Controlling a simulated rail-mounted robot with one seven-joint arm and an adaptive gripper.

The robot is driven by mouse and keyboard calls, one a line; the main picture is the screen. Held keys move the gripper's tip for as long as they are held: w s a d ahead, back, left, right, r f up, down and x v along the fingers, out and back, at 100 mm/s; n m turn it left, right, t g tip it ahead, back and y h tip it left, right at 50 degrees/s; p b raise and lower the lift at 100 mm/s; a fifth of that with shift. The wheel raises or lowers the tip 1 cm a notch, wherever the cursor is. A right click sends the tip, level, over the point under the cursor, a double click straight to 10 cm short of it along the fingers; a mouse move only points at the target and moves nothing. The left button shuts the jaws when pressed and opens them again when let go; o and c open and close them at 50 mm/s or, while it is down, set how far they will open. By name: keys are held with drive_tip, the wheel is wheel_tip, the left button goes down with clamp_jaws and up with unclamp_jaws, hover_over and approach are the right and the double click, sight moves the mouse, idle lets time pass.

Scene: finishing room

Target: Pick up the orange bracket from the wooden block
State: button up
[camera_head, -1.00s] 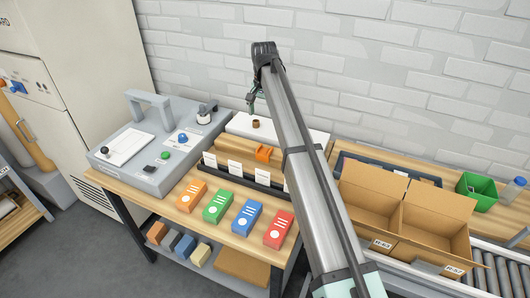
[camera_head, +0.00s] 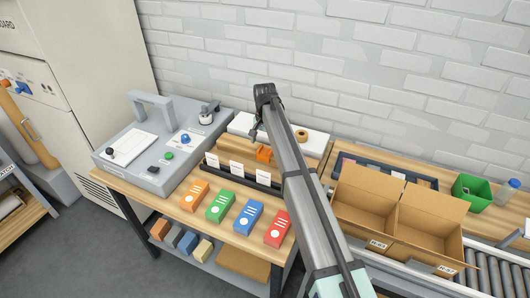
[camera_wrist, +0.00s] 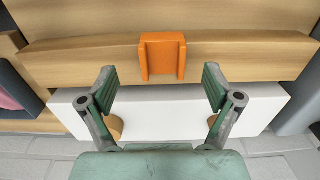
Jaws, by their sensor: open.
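The orange bracket (camera_head: 264,153) sits on the wooden block (camera_head: 233,152) on the workbench. In the wrist view the U-shaped bracket (camera_wrist: 163,57) lies at the edge of the block (camera_wrist: 90,62), centred between my fingers and a little beyond their tips. My gripper (camera_wrist: 160,82) is open and empty, one green finger to each side. In the head view my gripper (camera_head: 256,132) is small, just above and left of the bracket, and my arm hides the block's right end.
A white box (camera_head: 315,140) stands behind the block. A grey machine (camera_head: 160,145) is to the left. Orange, green, blue and red cartons (camera_head: 277,228) line the bench front. Open cardboard boxes (camera_head: 400,212) and a green bin (camera_head: 472,190) are to the right.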

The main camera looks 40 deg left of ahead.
sight(264, 154)
drive_tip(key=shift+a+f+p, duration=0.2)
drive_tip(key=shift+f+p, duration=0.75)
drive_tip(key=shift+f, duration=1.3)
drive_tip(key=c, duration=1.1)
